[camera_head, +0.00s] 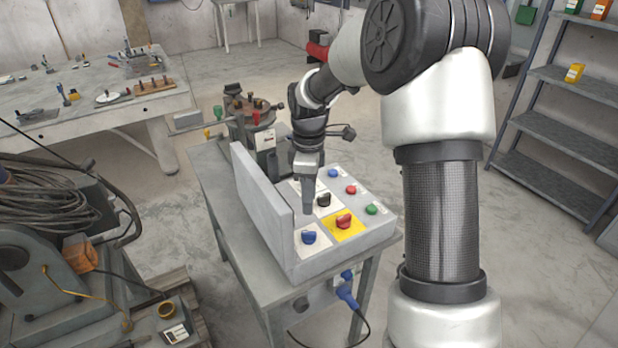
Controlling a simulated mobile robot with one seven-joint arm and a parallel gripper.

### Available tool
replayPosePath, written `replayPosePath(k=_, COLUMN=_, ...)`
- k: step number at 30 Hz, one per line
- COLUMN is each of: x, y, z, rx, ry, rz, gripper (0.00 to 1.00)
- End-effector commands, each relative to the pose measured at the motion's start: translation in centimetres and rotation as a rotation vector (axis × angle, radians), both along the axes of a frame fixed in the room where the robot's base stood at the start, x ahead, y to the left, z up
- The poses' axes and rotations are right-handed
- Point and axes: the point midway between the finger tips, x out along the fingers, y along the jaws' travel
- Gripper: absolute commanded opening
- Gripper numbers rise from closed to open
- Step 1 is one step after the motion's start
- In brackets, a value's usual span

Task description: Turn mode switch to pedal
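A grey control box (318,262) sits on a small metal table. On it are a black rotary knob (323,199) on a white plate, a blue rotary knob (308,237) on a white plate, and a red rotary knob (344,221) on a yellow plate. Labels are too small to read, so I cannot tell which knob is the mode switch. My gripper (308,208) points down over the box's left part, left of the black knob and above the blue one in the picture. Its fingers look close together, but their gap cannot be made out. Contact with a knob cannot be confirmed.
Blue (333,173), red (351,189) and green (371,209) buttons line the box's right side. An upright grey panel (262,203) stands along its left edge. A machine with a round top (250,112) stands behind. A shelf (560,140) is at right.

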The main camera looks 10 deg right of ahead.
Motion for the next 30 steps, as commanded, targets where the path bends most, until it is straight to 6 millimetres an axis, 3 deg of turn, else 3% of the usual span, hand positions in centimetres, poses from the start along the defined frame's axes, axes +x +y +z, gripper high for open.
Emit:
replayPosePath(k=3, x=0.1, y=0.0, z=2.7, rx=0.001, ry=-0.004, rz=-0.001, gripper=0.31)
replayPosePath(k=10, x=0.0, y=0.0, z=5.5, rx=0.001, ry=0.000, rz=-0.001, gripper=0.31)
replayPosePath(k=30, x=-0.2, y=-0.4, z=6.0, rx=0.003, ry=0.005, rz=-0.002, gripper=0.31)
